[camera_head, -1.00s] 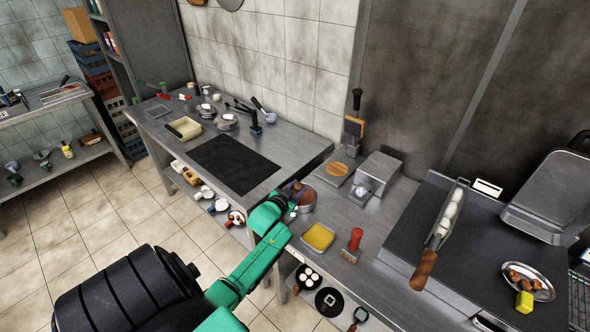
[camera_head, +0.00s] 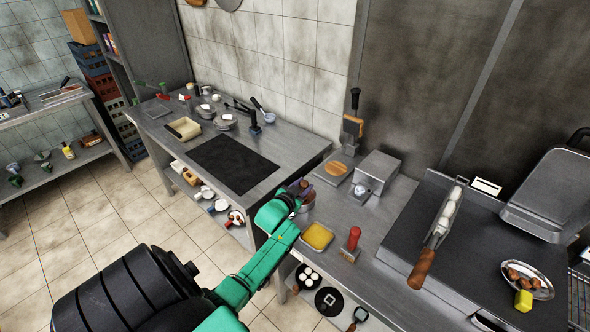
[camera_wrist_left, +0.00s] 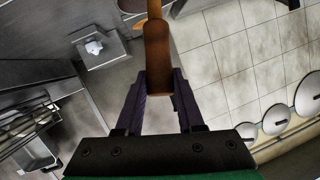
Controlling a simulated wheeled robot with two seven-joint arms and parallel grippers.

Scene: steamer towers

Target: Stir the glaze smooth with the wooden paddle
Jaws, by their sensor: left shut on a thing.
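My left gripper (camera_head: 300,190) is at the near edge of the steel counter, beside and partly over a round metal pot (camera_head: 309,203). In the left wrist view, its purple fingers (camera_wrist_left: 159,88) are shut on the brown wooden paddle (camera_wrist_left: 157,45). The paddle's far end reaches the top edge of that view, by a partly cut-off rim. A bit of the wooden paddle (camera_head: 305,184) shows above the fingers in the head view. The glaze is not clearly visible, as the gripper covers much of the pot. My right gripper is in neither view now.
A yellow-filled tray (camera_head: 317,236) and a red-topped stand (camera_head: 352,240) are close to the pot's right. A wooden disc (camera_head: 336,168) on a plate and a steel box (camera_head: 377,173) stand behind. A dark mat (camera_head: 233,163) lies on the left counter.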

